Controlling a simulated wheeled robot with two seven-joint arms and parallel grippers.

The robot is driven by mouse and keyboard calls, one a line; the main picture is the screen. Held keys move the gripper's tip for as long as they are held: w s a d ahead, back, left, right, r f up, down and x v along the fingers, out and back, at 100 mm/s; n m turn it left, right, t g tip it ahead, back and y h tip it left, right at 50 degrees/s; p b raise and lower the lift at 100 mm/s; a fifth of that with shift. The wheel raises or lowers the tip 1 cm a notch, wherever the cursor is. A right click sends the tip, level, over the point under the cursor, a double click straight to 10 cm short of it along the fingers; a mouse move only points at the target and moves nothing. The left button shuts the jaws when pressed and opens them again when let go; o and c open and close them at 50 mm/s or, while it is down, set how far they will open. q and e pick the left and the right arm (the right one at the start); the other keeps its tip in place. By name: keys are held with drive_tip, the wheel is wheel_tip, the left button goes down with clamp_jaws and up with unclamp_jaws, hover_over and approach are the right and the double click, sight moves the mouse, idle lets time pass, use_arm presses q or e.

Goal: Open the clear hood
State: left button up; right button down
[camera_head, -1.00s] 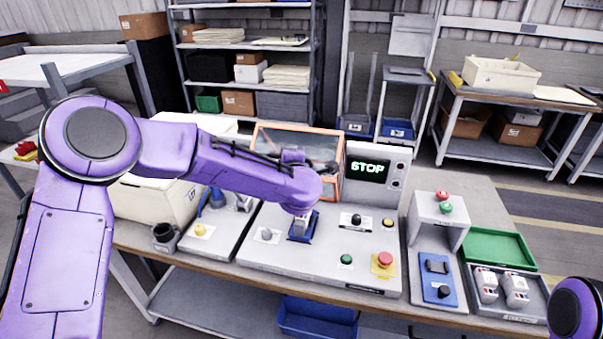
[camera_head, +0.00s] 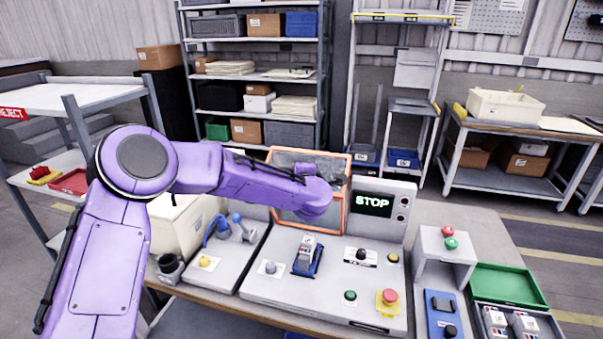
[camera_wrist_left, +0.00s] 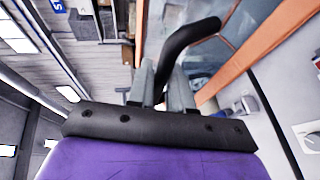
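The clear hood (camera_head: 347,193) has an orange frame around a see-through pane. It stands tilted up at the back of the grey console, behind the blue fixture (camera_head: 306,262), which is uncovered. My left gripper (camera_head: 329,169) is at the hood's upper part, partly hidden by my own arm. In the left wrist view the fingers (camera_wrist_left: 163,88) are close together on both sides of the hood's black curved handle (camera_wrist_left: 190,36), and appear shut on it. The hood's orange frame (camera_wrist_left: 262,52) runs beside them. My right gripper is out of view.
A STOP display (camera_head: 373,203) stands right of the hood. Push buttons, including a red one (camera_head: 390,296), sit on the console's front. A white bin (camera_head: 180,225) is left of the hood, and a green tray (camera_head: 507,285) is far right.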

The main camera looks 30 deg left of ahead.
use_arm(q)
drive_tip(key=shift+o, duration=1.1)
drive_tip(key=shift+s, duration=0.1)
drive_tip(key=shift+s+d, duration=0.1)
drive_tip(key=shift+d, duration=0.05)
drive_tip(key=shift+s+d+b, duration=0.25)
drive_tip(key=shift+s+b, duration=0.05)
drive_tip(key=shift+b, duration=0.05)
drive_tip(key=b+v, duration=0.3)
drive_tip(key=v, duration=0.6)
drive_tip(key=shift+s+r, duration=0.25)
